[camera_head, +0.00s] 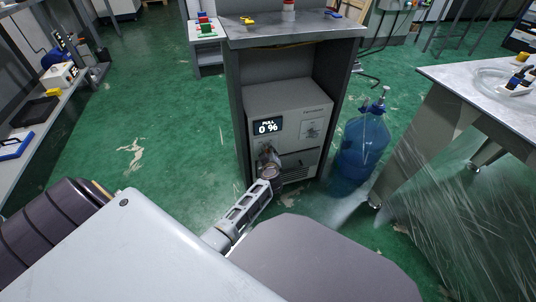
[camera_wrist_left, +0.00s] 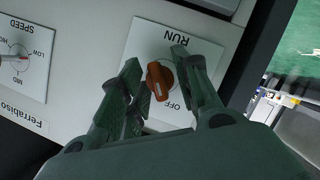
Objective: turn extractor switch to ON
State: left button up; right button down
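The extractor (camera_head: 290,100) is a grey box in a metal stand, with a dark display reading "PULL 0 %". In the left wrist view its orange switch knob (camera_wrist_left: 159,80) sits on a white plate (camera_wrist_left: 150,40) marked RUN and OFF, seen upside down. My left gripper (camera_wrist_left: 160,75) is open, its fingers on either side of the knob. The left finger is very near the knob; I cannot tell whether it touches. In the head view my left gripper (camera_head: 268,163) reaches the extractor's front and hides the switch. My right gripper is not in view.
A second plate marked SPEED (camera_wrist_left: 22,58) has a grey dial beside the switch plate. A blue water jug (camera_head: 362,148) stands on the floor right of the stand. A metal table (camera_head: 470,75) is further right. Green floor (camera_head: 150,110) is open to the left.

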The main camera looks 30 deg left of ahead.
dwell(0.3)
pick_arm(q)
jog(key=c, duration=0.7)
